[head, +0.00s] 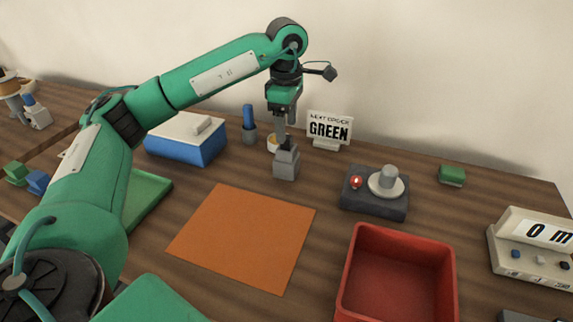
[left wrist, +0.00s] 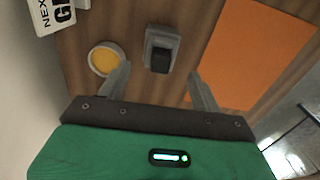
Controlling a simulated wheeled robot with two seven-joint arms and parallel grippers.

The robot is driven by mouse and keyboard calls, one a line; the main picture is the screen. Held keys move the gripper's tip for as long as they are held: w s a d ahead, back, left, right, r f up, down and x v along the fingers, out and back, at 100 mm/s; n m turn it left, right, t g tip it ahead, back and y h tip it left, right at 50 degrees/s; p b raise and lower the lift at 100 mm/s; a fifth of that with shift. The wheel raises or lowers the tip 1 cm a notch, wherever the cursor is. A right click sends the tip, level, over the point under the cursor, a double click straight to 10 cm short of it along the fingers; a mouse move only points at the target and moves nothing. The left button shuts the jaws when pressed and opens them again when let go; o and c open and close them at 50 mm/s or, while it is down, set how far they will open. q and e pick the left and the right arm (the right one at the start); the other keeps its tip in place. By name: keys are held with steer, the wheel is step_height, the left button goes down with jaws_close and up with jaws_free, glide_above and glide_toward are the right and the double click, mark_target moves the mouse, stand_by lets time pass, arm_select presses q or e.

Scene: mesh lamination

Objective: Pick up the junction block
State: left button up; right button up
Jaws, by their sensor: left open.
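A grey block with a dark top (head: 286,163) stands on the wooden table behind the orange mat; I take it to be the junction block, though nothing labels it. It also shows in the left wrist view (left wrist: 160,48), just beyond the gap between my fingertips. My left gripper (head: 281,133) points down over the block. In the left wrist view its two fingers (left wrist: 159,72) are spread and nothing is between them. The head view does not clearly show how high the fingertips are above the block. My right gripper is not in view.
A yellow-filled round cup (left wrist: 104,58) is close to one finger. Around stand a blue box with a white lid (head: 186,138), a GREEN sign (head: 329,129), a dark button box (head: 375,204), a red tray (head: 398,235) and a green block (head: 452,175). The orange mat (head: 243,237) is clear.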

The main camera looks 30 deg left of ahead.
mark_target(287, 147)
arm_select(q)
steer(key=shift+f, duration=3.6)
steer(key=c, duration=0.9)
